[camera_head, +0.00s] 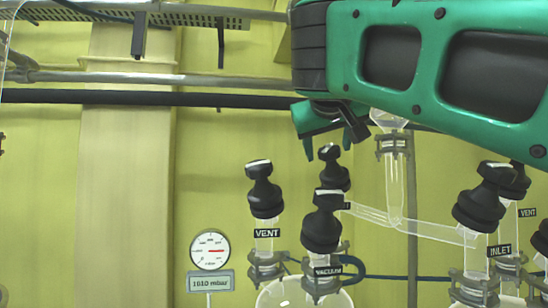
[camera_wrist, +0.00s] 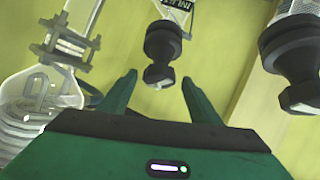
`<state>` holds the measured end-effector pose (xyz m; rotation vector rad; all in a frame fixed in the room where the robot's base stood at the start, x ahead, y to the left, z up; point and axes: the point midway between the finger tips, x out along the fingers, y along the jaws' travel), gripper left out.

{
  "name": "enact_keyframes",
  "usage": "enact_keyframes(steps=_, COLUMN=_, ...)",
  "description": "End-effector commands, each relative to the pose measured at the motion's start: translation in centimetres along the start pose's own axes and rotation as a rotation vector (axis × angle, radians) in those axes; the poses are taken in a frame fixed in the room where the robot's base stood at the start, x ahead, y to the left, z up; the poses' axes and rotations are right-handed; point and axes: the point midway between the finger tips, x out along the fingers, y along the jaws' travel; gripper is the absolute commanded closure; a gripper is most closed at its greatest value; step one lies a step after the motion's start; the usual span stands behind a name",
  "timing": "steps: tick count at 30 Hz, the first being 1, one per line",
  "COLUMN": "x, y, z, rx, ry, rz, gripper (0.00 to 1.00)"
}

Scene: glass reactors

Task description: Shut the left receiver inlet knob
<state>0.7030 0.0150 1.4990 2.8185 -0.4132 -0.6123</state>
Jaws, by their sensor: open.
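The left receiver's inlet knob, black with a flattened grip, appears to be the rear one of the left group (camera_head: 333,170); its label is mostly hidden behind the vacuum knob (camera_head: 323,222). In the wrist view a black knob (camera_wrist: 163,45) with a partly cut-off INLET label sits ahead of my fingers, its grip between the two tips in the picture. My gripper (camera_head: 328,147) is open and empty, pointing down just above the rear knob. In the wrist view the green fingers of my gripper (camera_wrist: 158,79) are spread to either side of the grip, with no visible contact.
The vent knob (camera_head: 263,190) stands left of the vacuum knob. Another inlet knob (camera_head: 485,197) stands at right, joined to glass tubing (camera_head: 430,232). In the wrist view another black knob (camera_wrist: 290,55) is close at right and clamped glassware (camera_wrist: 70,45) at left. A gauge (camera_head: 210,250) reads 1010 mbar.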

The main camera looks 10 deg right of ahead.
Motion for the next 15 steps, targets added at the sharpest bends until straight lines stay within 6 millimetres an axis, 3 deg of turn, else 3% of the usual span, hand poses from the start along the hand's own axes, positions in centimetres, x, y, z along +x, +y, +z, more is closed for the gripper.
enact_keyframes(steps=6, x=2.1, y=0.0, z=0.0, rx=0.0, ry=0.0, rz=0.0, gripper=0.43)
enact_keyframes(steps=15, x=2.5, y=0.1, z=0.0, rx=0.001, ry=0.001, rz=0.001, gripper=0.43)
